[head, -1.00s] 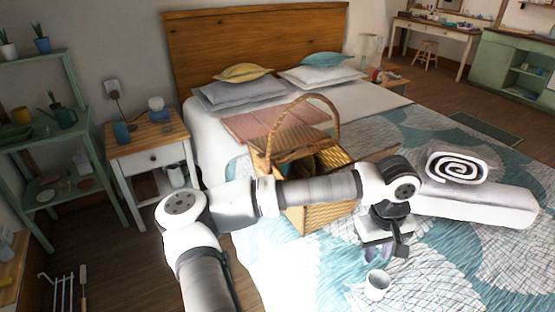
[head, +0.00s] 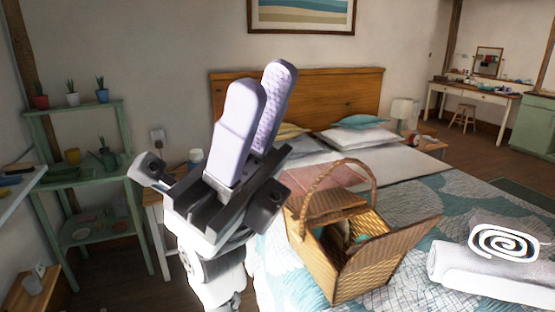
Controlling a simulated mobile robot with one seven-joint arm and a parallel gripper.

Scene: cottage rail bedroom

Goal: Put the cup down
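My gripper (head: 264,82) is raised close in front of the head camera, over the left side of the bed, with its fingers pointing up. Its two pale lilac fingers stand a little apart, and the textured face of the rear finger shows past the front one. No cup shows between them. The white cup that stood on the bed in the earlier frame is not in view now; that front part of the bed lies outside the picture.
An open wicker basket (head: 327,265) stands on the bed (head: 462,205), right of my gripper. A rolled white towel (head: 492,284) lies farther right. A green shelf (head: 85,193) with pots stands at the left. My gripper hides most of the bedside table (head: 157,236).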

